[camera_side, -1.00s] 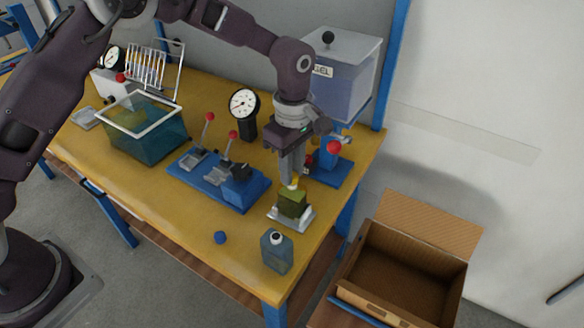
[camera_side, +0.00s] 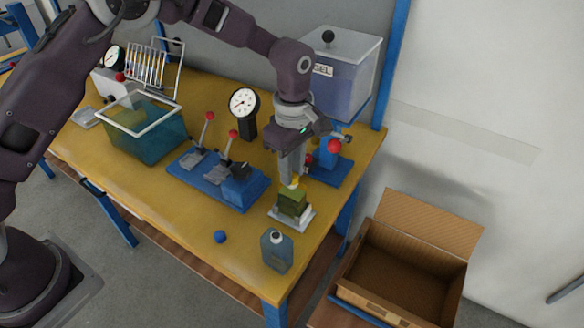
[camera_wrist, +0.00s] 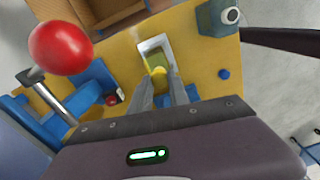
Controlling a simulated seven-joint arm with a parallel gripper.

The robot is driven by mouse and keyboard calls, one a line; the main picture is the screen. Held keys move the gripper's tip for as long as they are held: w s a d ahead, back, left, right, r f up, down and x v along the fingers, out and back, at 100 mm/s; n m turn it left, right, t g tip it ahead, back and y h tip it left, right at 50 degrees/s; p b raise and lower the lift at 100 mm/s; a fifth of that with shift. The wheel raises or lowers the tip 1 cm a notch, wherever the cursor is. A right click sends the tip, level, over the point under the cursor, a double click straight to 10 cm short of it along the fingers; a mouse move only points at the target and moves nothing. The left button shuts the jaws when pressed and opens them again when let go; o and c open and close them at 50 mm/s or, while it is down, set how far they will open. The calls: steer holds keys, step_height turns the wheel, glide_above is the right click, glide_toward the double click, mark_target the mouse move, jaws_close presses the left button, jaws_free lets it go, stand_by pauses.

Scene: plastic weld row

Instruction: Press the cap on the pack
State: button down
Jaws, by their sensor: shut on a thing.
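The olive-green pack (camera_side: 292,204) stands upright on a small pale metal plate (camera_side: 278,216) near the right edge of the yellow bench. My gripper (camera_side: 292,179) points straight down over it, shut on the yellow cap (camera_side: 296,182). The cap is at the top of the pack; I cannot tell whether it is fully seated. In the wrist view the yellow cap (camera_wrist: 158,72) shows between my fingertips (camera_wrist: 159,79), with the pack (camera_wrist: 154,54) just beyond it. The fingers hide part of the cap.
A blue bottle (camera_side: 277,253) and a small blue ball (camera_side: 220,237) are at the front. A blue lever fixture (camera_side: 241,190) lies left of the pack, with a dial gauge (camera_side: 243,103) behind. A gel tank (camera_side: 340,85) stands behind right. An open cardboard box (camera_side: 400,275) is off the bench.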

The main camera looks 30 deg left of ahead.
steer(key=c, duration=0.7)
jaws_free()
steer(key=shift+r, duration=0.1)
steer(key=shift+r, duration=3.4)
steer(key=shift+c, duration=0.3)
jaws_close()
